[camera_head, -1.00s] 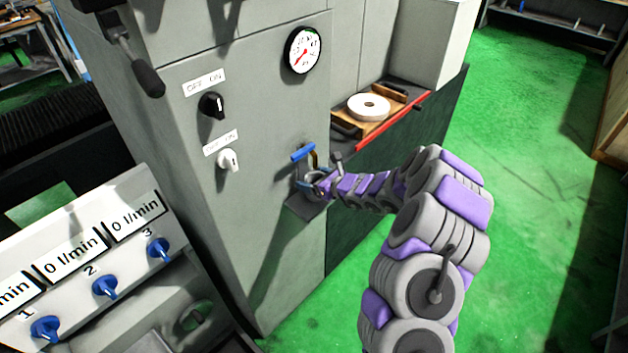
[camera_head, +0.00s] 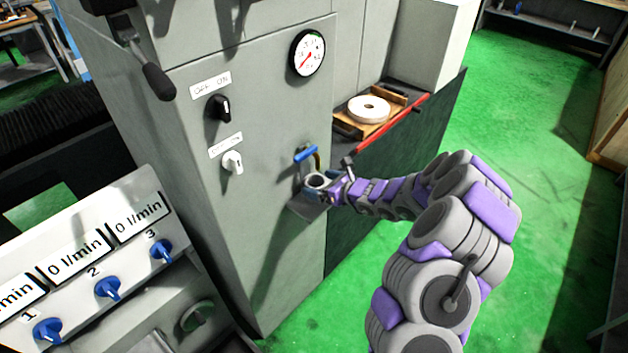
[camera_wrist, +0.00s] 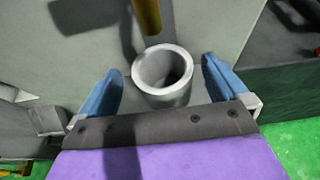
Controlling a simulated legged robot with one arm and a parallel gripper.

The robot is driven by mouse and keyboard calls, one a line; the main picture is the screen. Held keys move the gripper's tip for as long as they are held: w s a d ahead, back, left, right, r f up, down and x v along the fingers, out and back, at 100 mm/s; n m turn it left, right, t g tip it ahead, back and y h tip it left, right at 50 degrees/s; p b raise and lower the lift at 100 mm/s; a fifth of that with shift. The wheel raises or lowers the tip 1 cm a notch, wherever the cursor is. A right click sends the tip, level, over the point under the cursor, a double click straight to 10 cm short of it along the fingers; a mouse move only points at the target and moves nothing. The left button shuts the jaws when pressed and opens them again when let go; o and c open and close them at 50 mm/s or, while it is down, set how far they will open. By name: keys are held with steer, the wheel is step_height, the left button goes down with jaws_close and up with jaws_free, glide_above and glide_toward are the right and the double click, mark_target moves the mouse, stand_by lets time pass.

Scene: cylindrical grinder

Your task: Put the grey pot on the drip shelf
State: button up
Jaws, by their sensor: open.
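The grey pot (camera_wrist: 162,98) is a small hollow cylinder standing upright between the two blue fingers of my gripper (camera_wrist: 161,88) in the wrist view. Gaps show between the pot and both fingers, so the gripper is open around it. In the head view the pot (camera_head: 317,181) sits on the small drip shelf (camera_head: 308,207) on the grey machine front, with my gripper (camera_head: 318,186) at it. The pot's base is hidden. A brass spout (camera_wrist: 147,15) hangs just behind and above the pot in the wrist view.
A blue-handled tap (camera_head: 305,155) is above the shelf. A white ring (camera_head: 369,109) lies on a wooden holder to the right. Knobs (camera_head: 219,107) and a gauge (camera_head: 307,53) are on the panel. Green floor (camera_head: 520,130) is open at right.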

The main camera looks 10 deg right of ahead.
steer(key=w+d+p+v, duration=0.1)
steer(key=v, duration=0.7)
steer(key=s+a+r+n+g+y, duration=0.3)
steer(key=s+a+r+n+y, duration=0.15)
steer(key=a+r+n, duration=0.5)
steer(key=s+a+r+n+g, duration=0.3)
steer(key=s+a+n, duration=0.25)
steer(key=s, duration=0.25)
steer(key=s+a+r+n+g, duration=0.3)
steer(key=s+a+n, duration=0.1)
steer(key=s+a, duration=0.25)
steer(key=s+d+n+g+h, duration=0.3)
steer(key=s+n+h, duration=0.3)
steer(key=s, duration=0.9)
steer(key=s+d+n+h, duration=0.3)
steer(key=s+d+h, duration=0.3)
steer(key=s+d, duration=0.4)
steer(key=shift+s+d+n+g, duration=0.3)
steer(key=shift+d+n, duration=0.1)
steer(key=shift+d, duration=0.35)
